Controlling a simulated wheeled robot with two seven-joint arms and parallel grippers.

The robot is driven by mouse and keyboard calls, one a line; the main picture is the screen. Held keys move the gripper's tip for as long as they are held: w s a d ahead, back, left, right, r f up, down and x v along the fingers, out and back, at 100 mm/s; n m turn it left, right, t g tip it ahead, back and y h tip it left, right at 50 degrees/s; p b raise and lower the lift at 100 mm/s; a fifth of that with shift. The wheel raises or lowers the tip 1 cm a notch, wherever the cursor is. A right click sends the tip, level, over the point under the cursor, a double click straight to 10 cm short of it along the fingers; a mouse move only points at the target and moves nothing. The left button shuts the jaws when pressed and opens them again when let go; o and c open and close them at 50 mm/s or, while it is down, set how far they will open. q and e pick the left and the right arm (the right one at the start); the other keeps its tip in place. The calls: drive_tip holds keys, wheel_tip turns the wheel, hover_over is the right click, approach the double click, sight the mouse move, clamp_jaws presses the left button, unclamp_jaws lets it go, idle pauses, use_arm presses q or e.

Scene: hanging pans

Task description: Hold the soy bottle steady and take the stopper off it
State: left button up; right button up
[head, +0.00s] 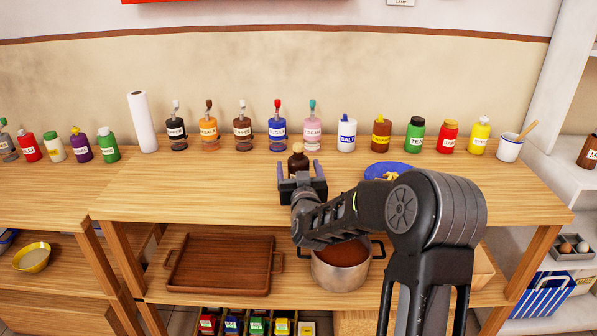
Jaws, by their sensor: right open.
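A small dark brown bottle (299,163), most likely the soy bottle, stands upright on the wooden counter near its middle. Its narrow top carries a brown stopper (297,147). My right gripper (302,178) is in front of the bottle at counter height. Its jaws are open, with a purple-grey finger on either side of the bottle's lower part. I cannot tell whether the fingers touch it. The gripper hides the bottle's base and any label. My left gripper is not in view.
A blue plate (388,170) with food lies right of the bottle. A row of labelled bottles and jars lines the back, with a paper roll (142,122) at left. The counter (190,190) left of the gripper is clear. A brown tray (221,264) and a pot (340,272) stand below.

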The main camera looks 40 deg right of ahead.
drive_tip(key=shift+c, duration=0.3)
drive_tip(key=c, duration=1.5)
